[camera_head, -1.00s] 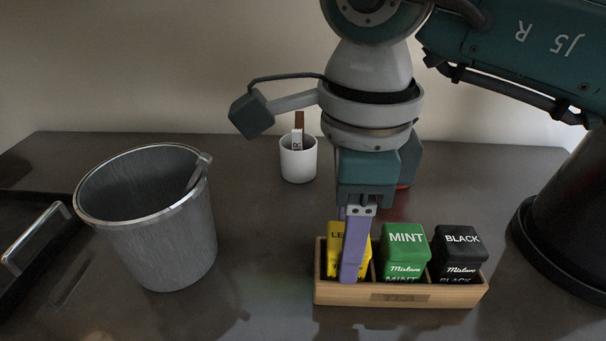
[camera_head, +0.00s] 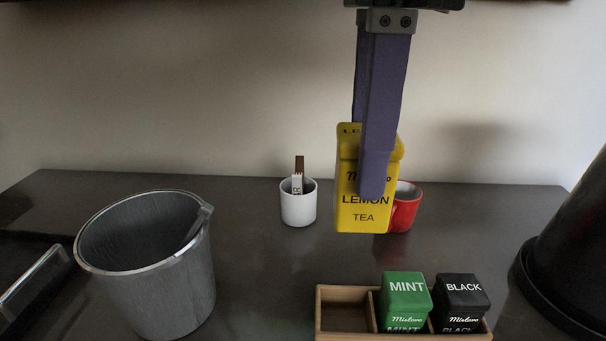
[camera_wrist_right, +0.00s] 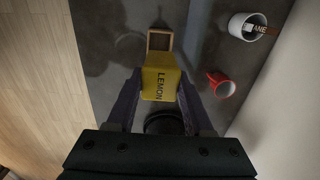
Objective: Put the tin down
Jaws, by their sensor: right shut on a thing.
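The yellow lemon tea tin (camera_head: 362,215) hangs upright in the air in my right gripper (camera_head: 373,190), above and behind the wooden box. The gripper's purple fingers are shut on the tin. In the right wrist view the tin (camera_wrist_right: 159,80) sits between the fingers (camera_wrist_right: 157,92). The wooden box (camera_head: 345,295) stands on the counter with its left compartment empty. A green mint tin (camera_head: 405,298) is in the middle compartment and a black tin (camera_head: 461,300) in the right one. My left gripper is not in view.
A grey bucket (camera_head: 160,285) stands at the left by a dark tray (camera_head: 30,285). A white cup (camera_head: 298,207) with sticks stands at the back. A red mug (camera_head: 405,210) is partly hidden behind the tin. A dark round object (camera_head: 570,260) is at the right.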

